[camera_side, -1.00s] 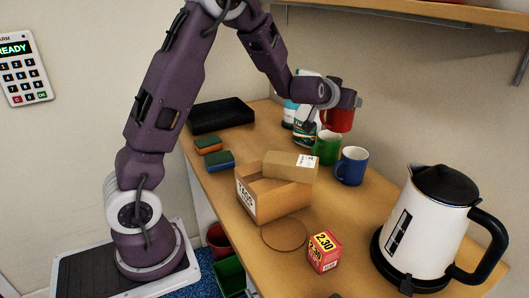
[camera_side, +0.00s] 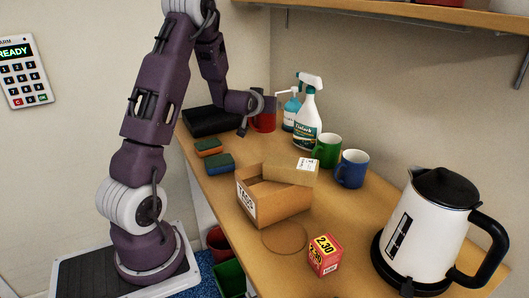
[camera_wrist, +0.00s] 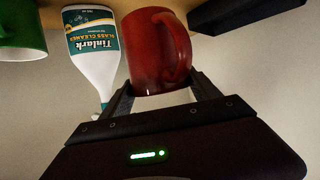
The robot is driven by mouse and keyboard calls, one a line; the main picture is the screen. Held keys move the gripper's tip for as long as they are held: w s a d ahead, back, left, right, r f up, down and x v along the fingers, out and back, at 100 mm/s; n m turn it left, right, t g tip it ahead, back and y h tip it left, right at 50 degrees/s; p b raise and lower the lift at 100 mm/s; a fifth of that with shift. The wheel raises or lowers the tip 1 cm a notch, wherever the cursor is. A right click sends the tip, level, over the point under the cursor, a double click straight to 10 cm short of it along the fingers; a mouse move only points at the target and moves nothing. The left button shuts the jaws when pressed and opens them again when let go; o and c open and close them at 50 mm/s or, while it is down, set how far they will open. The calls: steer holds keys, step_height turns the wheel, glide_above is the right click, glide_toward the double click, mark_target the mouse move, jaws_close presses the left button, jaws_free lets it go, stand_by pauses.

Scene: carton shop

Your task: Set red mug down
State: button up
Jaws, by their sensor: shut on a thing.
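The red mug (camera_side: 264,123) is upright at the far end of the table, between the black tray and the bottles. My gripper (camera_side: 262,103) is at its upper part and shut on it. In the wrist view the red mug (camera_wrist: 152,50) sits between the two fingers of my gripper (camera_wrist: 162,90), its handle towards the right. Its base is low, at or just above the table top (camera_side: 215,185); I cannot tell if it touches. My wrist hides part of the mug in the side view.
The black tray (camera_side: 208,121) is left of the mug. A glass cleaner spray bottle (camera_side: 307,125) and a blue pump bottle (camera_side: 291,113) stand to its right. Green (camera_side: 326,150) and blue mugs (camera_side: 351,169), sponges (camera_side: 219,163), an open carton (camera_side: 275,202) and a kettle (camera_side: 430,230) are nearer.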

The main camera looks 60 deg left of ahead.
mark_target(264, 132)
step_height(264, 132, down, 10)
steer(key=shift+r, duration=0.25)
steer(key=shift+f, duration=0.2)
steer(key=o, duration=1.7)
steer(key=shift+r, duration=0.1)
